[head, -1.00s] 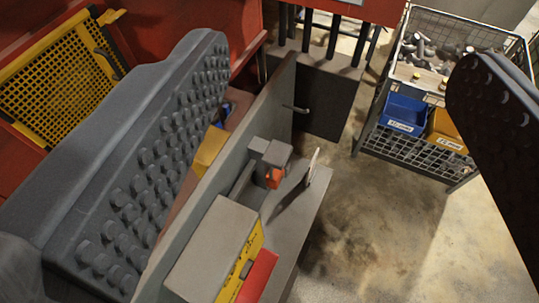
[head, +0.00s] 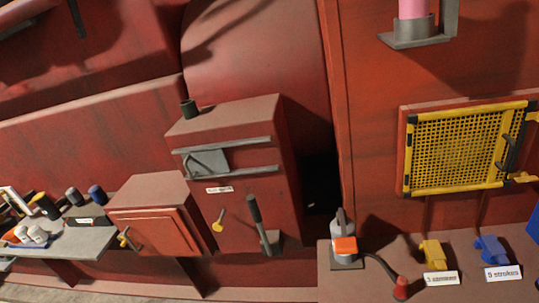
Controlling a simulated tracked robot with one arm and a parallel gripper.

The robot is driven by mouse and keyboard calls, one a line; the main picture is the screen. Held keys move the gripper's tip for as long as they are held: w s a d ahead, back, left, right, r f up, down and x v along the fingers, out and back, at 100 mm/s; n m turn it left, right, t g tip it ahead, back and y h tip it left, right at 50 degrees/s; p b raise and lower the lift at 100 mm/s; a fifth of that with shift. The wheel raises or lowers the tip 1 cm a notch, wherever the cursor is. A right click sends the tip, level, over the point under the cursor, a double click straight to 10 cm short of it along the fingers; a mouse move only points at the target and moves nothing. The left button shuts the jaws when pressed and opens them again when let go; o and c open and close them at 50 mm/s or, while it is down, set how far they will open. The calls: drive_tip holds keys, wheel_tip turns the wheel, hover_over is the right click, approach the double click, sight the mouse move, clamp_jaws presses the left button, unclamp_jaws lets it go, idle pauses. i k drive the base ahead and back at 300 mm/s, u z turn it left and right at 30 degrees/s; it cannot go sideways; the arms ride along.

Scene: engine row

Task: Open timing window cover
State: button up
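A red housing (head: 250,205) stands left of the middle. On its upper front, a small grey plate (head: 205,163) with a handle sits between two grey rails, at their left end. It looks like a sliding cover, but I cannot tell for sure that it is the timing window cover. A label (head: 219,190) under the rails is too small to read. My gripper is not in view, and nothing touches the plate.
A red box with a door (head: 155,220) and a grey shelf (head: 75,240) with jars stand left. A yellow mesh guard (head: 457,150) hangs at right. Below it, a ledge carries an orange-and-grey device (head: 346,245), a yellow block (head: 433,253) and a blue block (head: 490,248).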

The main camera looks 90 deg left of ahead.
sight(213, 161)
drive_tip(key=u, duration=0.25)
drive_tip(key=k, duration=0.15)
drive_tip(key=u, duration=3.55)
drive_tip(key=k, duration=1.1)
drive_tip(key=z, duration=0.9)
drive_tip(key=i, duration=1.05)
drive_tip(key=z, duration=0.05)
